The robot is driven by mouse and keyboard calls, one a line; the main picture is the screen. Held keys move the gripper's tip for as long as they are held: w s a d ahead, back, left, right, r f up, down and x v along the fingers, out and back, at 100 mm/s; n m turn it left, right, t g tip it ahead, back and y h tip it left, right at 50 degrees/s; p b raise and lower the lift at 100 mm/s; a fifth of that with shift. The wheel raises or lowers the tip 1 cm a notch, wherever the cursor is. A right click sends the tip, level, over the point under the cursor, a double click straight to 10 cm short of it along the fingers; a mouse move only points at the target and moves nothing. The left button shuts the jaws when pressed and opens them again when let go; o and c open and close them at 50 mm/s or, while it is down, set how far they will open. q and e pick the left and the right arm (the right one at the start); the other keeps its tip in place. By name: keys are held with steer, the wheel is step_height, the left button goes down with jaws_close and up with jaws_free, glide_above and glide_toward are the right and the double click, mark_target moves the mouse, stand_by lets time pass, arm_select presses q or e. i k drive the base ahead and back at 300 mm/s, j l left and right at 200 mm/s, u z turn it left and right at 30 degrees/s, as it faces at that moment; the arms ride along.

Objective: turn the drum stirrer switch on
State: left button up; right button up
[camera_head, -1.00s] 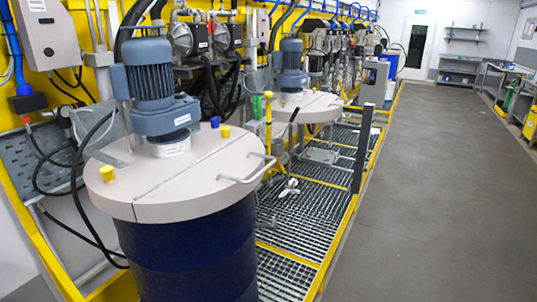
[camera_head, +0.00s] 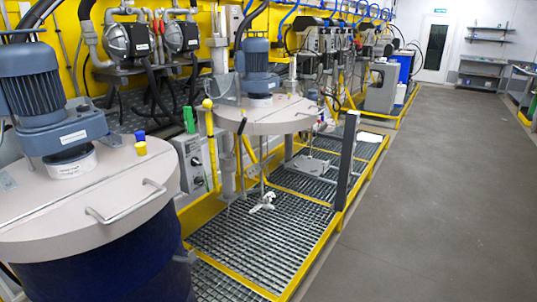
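The near drum (camera_head: 105,265) is dark blue, with a pale lid (camera_head: 60,215) and a blue-grey stirrer motor (camera_head: 45,95) on top, at the left edge. A second stirrer motor (camera_head: 257,62) sits on a pale round lid (camera_head: 265,118) further back, with a shaft and a white propeller (camera_head: 263,202) hanging below it. Neither of my grippers shows.
Metal grating (camera_head: 265,240) with yellow edges lies below the second lid. A dark upright post (camera_head: 347,155) stands at its right side. Pumps (camera_head: 130,42) and hoses line the yellow wall. The grey floor (camera_head: 430,200) on the right is clear.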

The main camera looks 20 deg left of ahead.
mark_target(194, 162)
steer(key=i+l+z, duration=0.15)
steer(key=i, duration=0.7)
steer(key=i+l+z, duration=0.2)
steer(key=i, duration=0.65)
steer(key=i+u, duration=0.45)
steer(key=i, duration=0.15)
steer(key=i+l+u, duration=0.2)
steer(key=i+u, duration=0.25)
steer(key=i+l, duration=0.05)
steer(key=i, duration=0.1)
